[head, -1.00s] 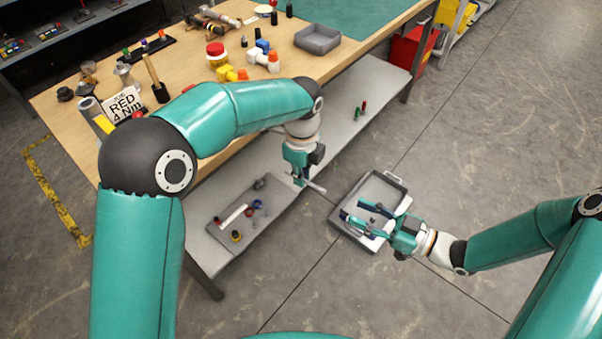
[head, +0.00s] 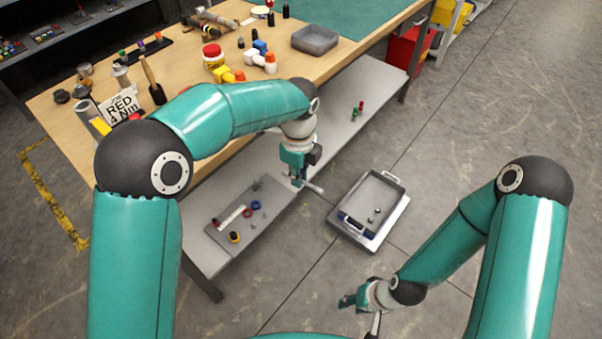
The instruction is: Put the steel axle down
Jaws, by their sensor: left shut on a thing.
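The steel axle (head: 315,188) is a short pale metal rod. My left gripper (head: 298,182) is shut on it, near the front edge of the lower shelf. The axle's end sticks out to the right of the fingers, and the rest is hidden by the gripper. I cannot tell whether the axle touches the shelf. My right gripper (head: 347,301) is low over the floor, in front of the grey tray and away from the axle. Its fingers are too small and overlapped to show whether they are open.
A grey tray (head: 392,216) with a few small parts stands right of the shelf. A flat grey board (head: 214,232) with small parts lies on the lower shelf (head: 338,132). Red and green pieces (head: 358,111) stand farther back. The wooden bench top (head: 190,92) above is crowded.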

